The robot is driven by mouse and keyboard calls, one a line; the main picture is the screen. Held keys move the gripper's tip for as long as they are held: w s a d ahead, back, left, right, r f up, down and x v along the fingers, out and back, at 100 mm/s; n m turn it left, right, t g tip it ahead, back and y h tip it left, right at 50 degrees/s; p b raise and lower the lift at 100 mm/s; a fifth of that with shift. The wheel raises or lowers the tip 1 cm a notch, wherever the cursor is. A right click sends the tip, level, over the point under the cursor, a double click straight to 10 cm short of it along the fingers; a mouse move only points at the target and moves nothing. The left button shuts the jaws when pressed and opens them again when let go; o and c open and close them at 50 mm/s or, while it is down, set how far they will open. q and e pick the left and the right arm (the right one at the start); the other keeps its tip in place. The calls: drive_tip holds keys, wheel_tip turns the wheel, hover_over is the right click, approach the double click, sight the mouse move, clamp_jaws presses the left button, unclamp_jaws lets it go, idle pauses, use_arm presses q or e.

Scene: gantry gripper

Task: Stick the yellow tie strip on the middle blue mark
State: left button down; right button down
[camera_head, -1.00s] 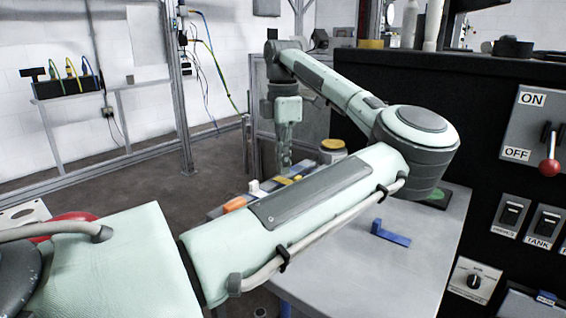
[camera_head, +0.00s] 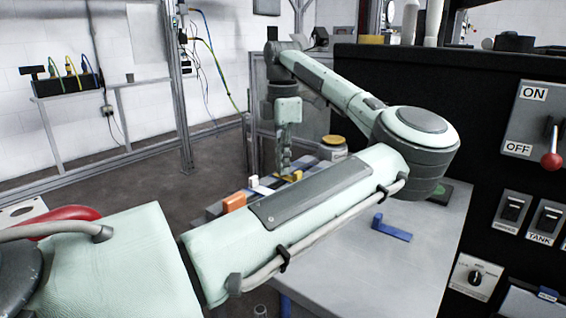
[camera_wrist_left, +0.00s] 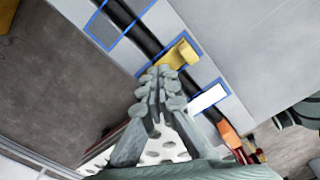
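The yellow tie strip (camera_wrist_left: 182,54) lies at the fingertips in the left wrist view, across the black hose (camera_wrist_left: 145,36) and beside blue edge lines. It shows as a small yellow patch (camera_head: 292,176) in the head view. My left gripper (camera_wrist_left: 163,76) points down at the board, its fingers close together and apparently shut on the strip's near end; the exact contact is hidden. In the head view the gripper (camera_head: 284,166) is just above the strip. One blue-outlined mark (camera_wrist_left: 104,30) lies up-left, and a white patch with a blue outline (camera_wrist_left: 208,98) lies down-right. My right gripper is not in view.
A yellow-lidded jar (camera_head: 333,146) is close behind the gripper. A blue bracket (camera_head: 391,229) lies on the table (camera_head: 365,275). A black control panel (camera_head: 470,150) borders the right.

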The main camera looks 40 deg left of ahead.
use_arm(q)
drive_tip(key=shift+f, duration=0.35)
drive_tip(key=shift+r, duration=0.2)
drive_tip(key=shift+r+p, duration=1.75)
drive_tip(key=shift+r, duration=1.7)
drive_tip(key=shift+d+f, duration=0.1)
